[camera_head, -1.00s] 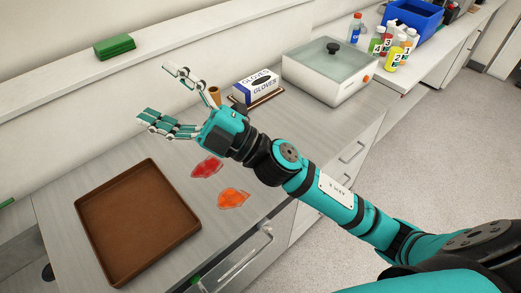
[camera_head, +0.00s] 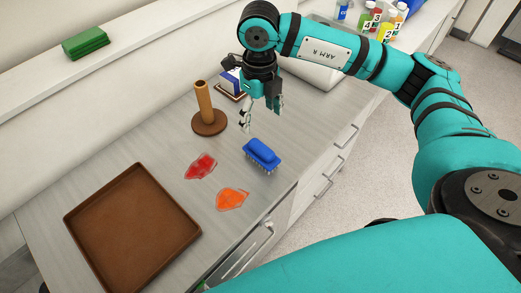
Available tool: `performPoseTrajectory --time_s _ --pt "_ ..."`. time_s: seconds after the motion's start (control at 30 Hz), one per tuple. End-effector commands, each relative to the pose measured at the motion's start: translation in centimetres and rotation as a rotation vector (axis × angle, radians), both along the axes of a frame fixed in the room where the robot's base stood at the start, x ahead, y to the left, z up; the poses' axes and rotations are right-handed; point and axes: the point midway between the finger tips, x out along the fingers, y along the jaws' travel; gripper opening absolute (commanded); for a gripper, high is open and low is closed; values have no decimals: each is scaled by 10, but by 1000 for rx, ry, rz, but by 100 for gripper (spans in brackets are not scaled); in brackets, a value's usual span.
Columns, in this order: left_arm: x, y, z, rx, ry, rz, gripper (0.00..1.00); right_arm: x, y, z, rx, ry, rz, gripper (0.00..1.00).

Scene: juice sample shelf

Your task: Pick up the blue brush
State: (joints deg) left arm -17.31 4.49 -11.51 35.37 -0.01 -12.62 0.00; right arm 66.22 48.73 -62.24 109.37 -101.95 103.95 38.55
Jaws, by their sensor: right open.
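The blue brush (camera_head: 262,153) lies on the grey counter (camera_head: 150,150) near its front edge, bristles down, right of the red spill. My right gripper (camera_head: 260,122) hangs downward above and behind the brush, with its fingers apart and nothing between them. It appears apart from the brush. My left gripper is not in view.
A red spill (camera_head: 201,166) and an orange spill (camera_head: 232,199) lie left of and below the brush. A brown tray (camera_head: 72,220) is at the left. A wooden post on a round base (camera_head: 209,126) stands left of my gripper. Green cloths (camera_head: 86,43) lie on the ledge.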

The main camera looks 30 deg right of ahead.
Motion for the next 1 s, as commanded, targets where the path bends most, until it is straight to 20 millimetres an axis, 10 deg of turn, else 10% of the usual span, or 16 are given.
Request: performPoseTrajectory --time_s 0.3,1.0 --pt "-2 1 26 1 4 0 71 -2 0 -65 2 5 1 75" --pt "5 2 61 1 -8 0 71 -5 -2 -138 4 0 4 75"
